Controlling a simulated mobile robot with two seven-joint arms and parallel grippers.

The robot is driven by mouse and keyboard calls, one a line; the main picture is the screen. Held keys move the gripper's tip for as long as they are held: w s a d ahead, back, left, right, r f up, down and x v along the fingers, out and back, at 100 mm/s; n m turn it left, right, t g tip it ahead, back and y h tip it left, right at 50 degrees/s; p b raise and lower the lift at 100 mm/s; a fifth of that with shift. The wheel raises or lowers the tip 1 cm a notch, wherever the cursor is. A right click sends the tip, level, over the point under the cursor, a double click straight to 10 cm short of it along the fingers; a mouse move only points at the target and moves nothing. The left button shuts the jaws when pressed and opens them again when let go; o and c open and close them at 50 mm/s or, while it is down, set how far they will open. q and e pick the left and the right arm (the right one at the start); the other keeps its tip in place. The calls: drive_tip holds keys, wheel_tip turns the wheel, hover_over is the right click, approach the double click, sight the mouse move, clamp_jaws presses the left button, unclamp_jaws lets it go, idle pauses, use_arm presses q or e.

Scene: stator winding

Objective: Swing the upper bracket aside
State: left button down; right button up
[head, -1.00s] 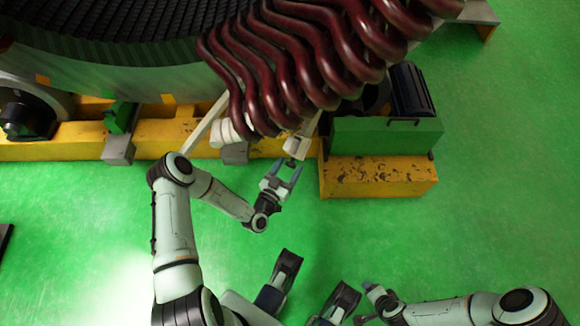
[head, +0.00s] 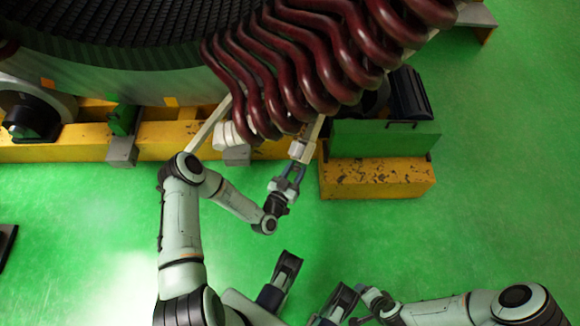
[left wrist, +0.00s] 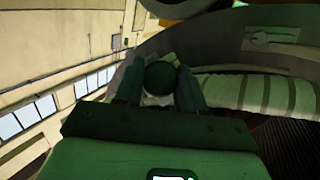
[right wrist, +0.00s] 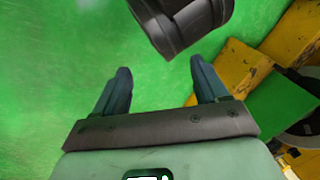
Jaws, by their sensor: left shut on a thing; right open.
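A pale bracket block (head: 302,150) sits at the end of a cream bar, just below the dark red coils (head: 290,75). My left gripper (head: 293,170) reaches up to it from below and is shut on its end. In the left wrist view a round dark knob (left wrist: 160,77) lies between the two fingers, with a pale part behind it. How tightly the fingers touch it is hard to see. My right gripper (right wrist: 160,82) is open and empty over the green floor, away from the bracket; it is small at the bottom of the head view.
The large stator ring (head: 120,75) fills the upper left. A yellow base beam (head: 60,148) runs beneath it. A green box (head: 385,138) on a yellow block stands right of the bracket. Another pale cylinder (head: 228,133) is left of it. Green floor is clear in front.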

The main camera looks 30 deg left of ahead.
use_arm(q)
drive_tip(key=shift+s+d+r, duration=0.15)
drive_tip(key=shift+d+r, duration=0.25)
drive_tip(key=shift+d, duration=0.05)
drive_tip(key=shift+f, duration=0.1)
use_arm(e)
drive_tip(key=shift+s+a+r, duration=0.35)
drive_tip(key=shift+s+r, duration=0.1)
drive_tip(key=shift+r, duration=0.15)
use_arm(q)
drive_tip(key=c, duration=0.7)
unclamp_jaws()
drive_tip(key=shift+o, duration=0.2)
drive_tip(key=s+p, duration=0.2)
drive_tip(key=s, duration=1.1)
drive_tip(key=shift+s+d+r+p, duration=0.2)
drive_tip(key=shift+d+r+p, duration=0.1)
drive_tip(key=shift+d, duration=0.1)
use_arm(e)
drive_tip(key=shift+g+y, duration=0.4)
drive_tip(key=shift+g, duration=0.3)
drive_tip(key=s+r, duration=0.1)
drive_tip(key=s+a, duration=0.1)
drive_tip(key=s+r, duration=0.1)
drive_tip(key=shift+s+a+r, duration=0.2)
drive_tip(key=shift+a+r, duration=0.1)
drive_tip(key=shift+a, duration=0.05)
